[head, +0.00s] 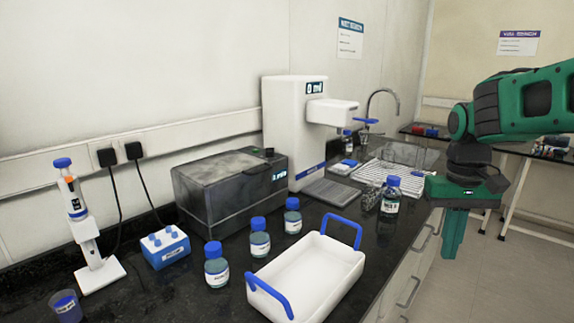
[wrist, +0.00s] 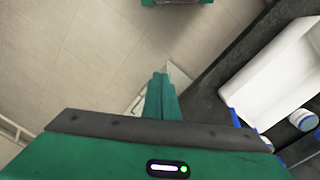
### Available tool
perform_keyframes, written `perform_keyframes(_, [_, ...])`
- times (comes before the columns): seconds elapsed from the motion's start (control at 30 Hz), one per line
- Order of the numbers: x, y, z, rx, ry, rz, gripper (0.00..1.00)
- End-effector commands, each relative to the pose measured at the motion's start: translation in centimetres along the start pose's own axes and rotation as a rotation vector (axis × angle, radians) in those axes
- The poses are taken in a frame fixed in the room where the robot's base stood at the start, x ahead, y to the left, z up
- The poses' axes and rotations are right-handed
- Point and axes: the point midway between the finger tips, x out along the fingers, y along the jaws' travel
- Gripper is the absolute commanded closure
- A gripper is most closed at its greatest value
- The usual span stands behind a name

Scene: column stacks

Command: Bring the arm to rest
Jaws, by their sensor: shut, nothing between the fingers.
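My gripper (head: 452,236) hangs from the green arm at the right of the head view, pointing down over the floor just off the bench's front edge. Its green fingers are together with nothing between them. In the wrist view the closed fingers (wrist: 161,90) show in the middle, above the floor, with the bench to their right. My gripper touches nothing that I can see.
The black bench (head: 375,240) carries a white tray with blue handles (head: 335,262), several blue-capped bottles (head: 390,195), a dark grey box (head: 225,200) and a white dispenser (head: 290,120). A second table (head: 520,148) stands at the back right. Floor (head: 475,285) beside the bench is clear.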

Motion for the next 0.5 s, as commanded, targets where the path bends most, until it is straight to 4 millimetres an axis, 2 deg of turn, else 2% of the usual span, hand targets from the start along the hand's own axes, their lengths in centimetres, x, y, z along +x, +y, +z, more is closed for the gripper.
perform_keyframes(0.03, [0.6, 1.9, 2.2, 0.048, 0.004, 0.005, 1.00])
perform_keyframes(0.1, [1.6, 4.3, 5.0, 0.112, 0.008, 0.006, 1.00])
perform_keyframes(0.2, [3.3, 7.1, 9.2, 0.201, 0.011, -0.002, 1.00])
perform_keyframes(0.3, [5.2, 8.9, 13.0, 0.274, 0.011, -0.019, 1.00])
perform_keyframes(0.4, [6.8, 9.9, 15.8, 0.326, 0.011, -0.038, 1.00])
perform_keyframes(0.5, [7.9, 10.3, 17.6, 0.357, 0.010, -0.052, 1.00])
